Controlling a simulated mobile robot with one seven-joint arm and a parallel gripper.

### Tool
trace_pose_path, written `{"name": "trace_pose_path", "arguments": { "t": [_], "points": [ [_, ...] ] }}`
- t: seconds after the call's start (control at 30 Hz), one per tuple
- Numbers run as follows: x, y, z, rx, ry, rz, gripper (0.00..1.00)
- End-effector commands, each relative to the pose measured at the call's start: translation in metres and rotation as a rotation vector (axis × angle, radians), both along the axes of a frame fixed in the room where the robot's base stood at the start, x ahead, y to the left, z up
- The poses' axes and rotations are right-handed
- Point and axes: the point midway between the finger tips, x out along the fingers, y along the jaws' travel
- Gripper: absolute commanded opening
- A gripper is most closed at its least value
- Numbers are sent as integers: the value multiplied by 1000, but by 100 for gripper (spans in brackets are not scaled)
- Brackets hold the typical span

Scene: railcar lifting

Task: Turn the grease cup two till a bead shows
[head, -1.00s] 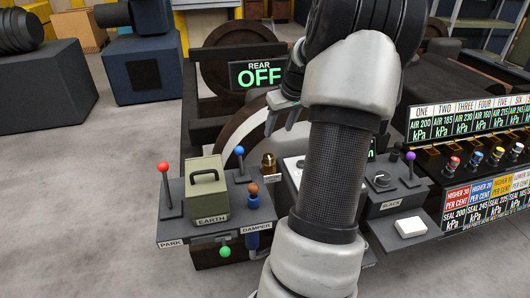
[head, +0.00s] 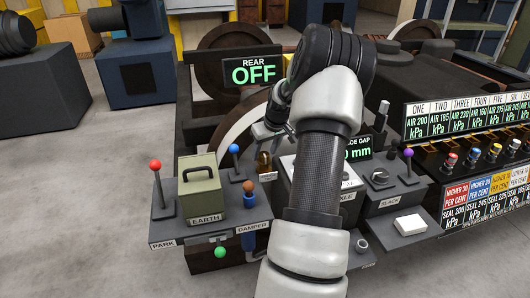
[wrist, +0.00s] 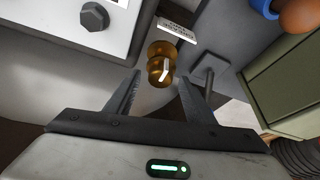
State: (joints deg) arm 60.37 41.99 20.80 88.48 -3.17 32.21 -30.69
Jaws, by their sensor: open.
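The brass grease cup (head: 264,163) stands on the panel between the blue-knobbed lever and the white-topped box. In the wrist view the amber-brown cup (wrist: 160,50) shows from above, with a pale mark on its round cap and a small white label behind it. My gripper (head: 264,133) is just above the cup. In the wrist view my gripper (wrist: 160,80) is open, with one finger on each side of the cap and gaps showing. No bead can be made out on the cup.
A green EARTH box (head: 201,185), a red-knobbed lever (head: 157,180) and a blue-knobbed lever (head: 235,160) stand left of the cup. A brown knob (head: 249,187) is close by in front. A bolted white plate (wrist: 70,22) lies beside the cup. The REAR sign (head: 252,71) reads OFF.

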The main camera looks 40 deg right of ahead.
Motion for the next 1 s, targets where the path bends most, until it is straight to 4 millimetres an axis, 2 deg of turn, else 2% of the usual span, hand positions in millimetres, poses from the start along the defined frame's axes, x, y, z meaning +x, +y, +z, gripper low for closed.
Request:
{"name": "trace_pose_path", "arguments": {
  "t": [0.17,0.4,0.77,1.0],
  "points": [
    [0,0,0,0,0,0,47],
    [0,0,0,1,1,0,8],
    [0,2,0,1,3,-56,8],
    [1,4,0,-1,2,-213,8]
  ]
}}
